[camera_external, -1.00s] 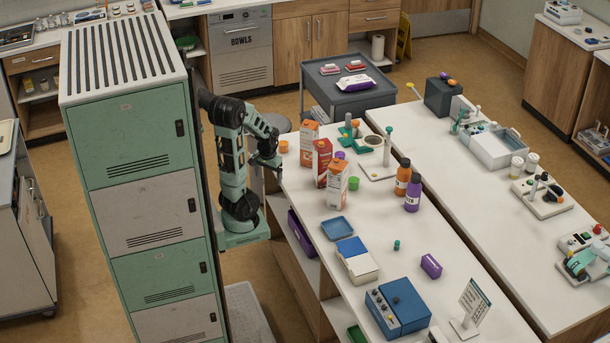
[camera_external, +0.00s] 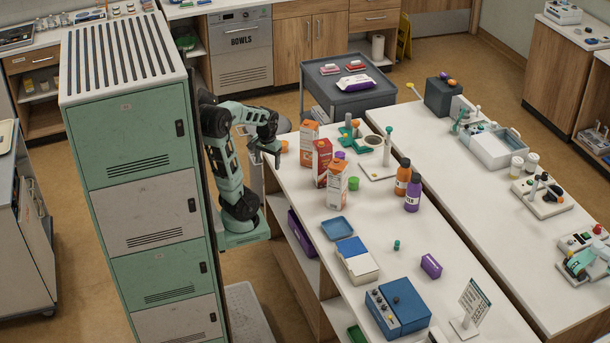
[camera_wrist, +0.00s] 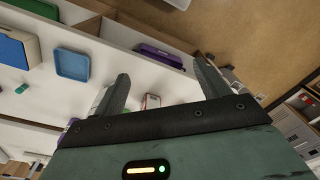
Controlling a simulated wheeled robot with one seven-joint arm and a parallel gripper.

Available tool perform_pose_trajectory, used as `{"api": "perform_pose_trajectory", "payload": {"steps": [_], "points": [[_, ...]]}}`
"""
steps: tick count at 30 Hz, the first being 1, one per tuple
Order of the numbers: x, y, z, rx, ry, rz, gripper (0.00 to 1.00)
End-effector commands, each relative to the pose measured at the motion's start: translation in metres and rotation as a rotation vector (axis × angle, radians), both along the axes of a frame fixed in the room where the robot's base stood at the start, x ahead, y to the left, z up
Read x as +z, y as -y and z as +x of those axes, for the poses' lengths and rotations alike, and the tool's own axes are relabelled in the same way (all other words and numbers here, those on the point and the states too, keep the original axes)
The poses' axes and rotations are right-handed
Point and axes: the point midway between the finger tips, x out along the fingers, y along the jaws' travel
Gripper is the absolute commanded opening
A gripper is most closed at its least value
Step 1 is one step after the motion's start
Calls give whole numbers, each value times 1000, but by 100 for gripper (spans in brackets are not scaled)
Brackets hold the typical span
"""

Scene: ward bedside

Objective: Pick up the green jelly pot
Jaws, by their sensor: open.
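The green jelly pot (camera_external: 355,183) is a small bright green cup. It stands on the white counter just right of the front orange-and-white carton in the outside view. My gripper (camera_external: 277,156) is at the counter's left edge, near the orange pot and left of the cartons, well apart from the green pot. In the wrist view my gripper (camera_wrist: 160,78) has its two fingers spread, with nothing held between them.
Three cartons (camera_external: 321,163) stand between my gripper and the green pot. An orange pot (camera_external: 283,146) is close to my gripper. Orange and purple bottles (camera_external: 412,194) stand to the right. A blue tray (camera_external: 337,228) lies nearer the front. Counter around the small teal item (camera_external: 396,245) is mostly clear.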

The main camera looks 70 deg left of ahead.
Motion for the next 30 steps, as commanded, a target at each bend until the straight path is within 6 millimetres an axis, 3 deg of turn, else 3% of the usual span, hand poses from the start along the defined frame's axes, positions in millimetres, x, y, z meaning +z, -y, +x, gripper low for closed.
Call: {"api": "perform_pose_trajectory", "payload": {"steps": [11,17,22,27,30], "points": [[25,-28,70,-363,-69,55,74],[36,-40,132,-660,-121,76,74],[38,-40,219,-1064,-177,78,74],[26,-26,310,-1512,-207,56,74],[17,-15,346,-1705,-208,43,74]]}}
